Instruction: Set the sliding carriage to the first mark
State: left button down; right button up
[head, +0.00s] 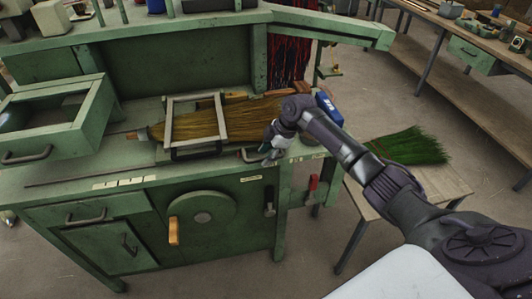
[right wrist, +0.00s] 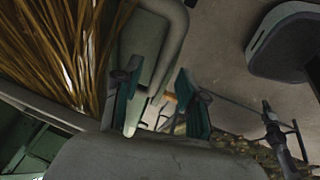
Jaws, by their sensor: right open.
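A pale metal frame (head: 196,92), which looks like the sliding carriage, stands around a straw broom (head: 215,122) lying on the green bench. A green handle (head: 248,155) projects near its right end; a pale green looped bar (right wrist: 160,75) shows in the right wrist view. My right gripper (head: 270,153) is at this handle, right of the frame. In the right wrist view its open fingers (right wrist: 160,105) are on either side of the bar's lower end; contact is unclear. White number labels (head: 124,183) sit on the bench's front edge. My left gripper is out of view.
More white labels (head: 307,157) lie along the right front edge. An open drawer box (head: 45,120) stands at left. A blue object (head: 328,108) is behind my right arm. A green broom (head: 410,146) lies on a low side table (head: 440,182). A wheel with an orange handle (head: 203,217) is on the bench front.

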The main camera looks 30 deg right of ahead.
jog(key=shift+f, duration=0.15)
grip_shut()
jog(key=shift+w+a, duration=0.1)
jog(key=shift+a, duration=0.05)
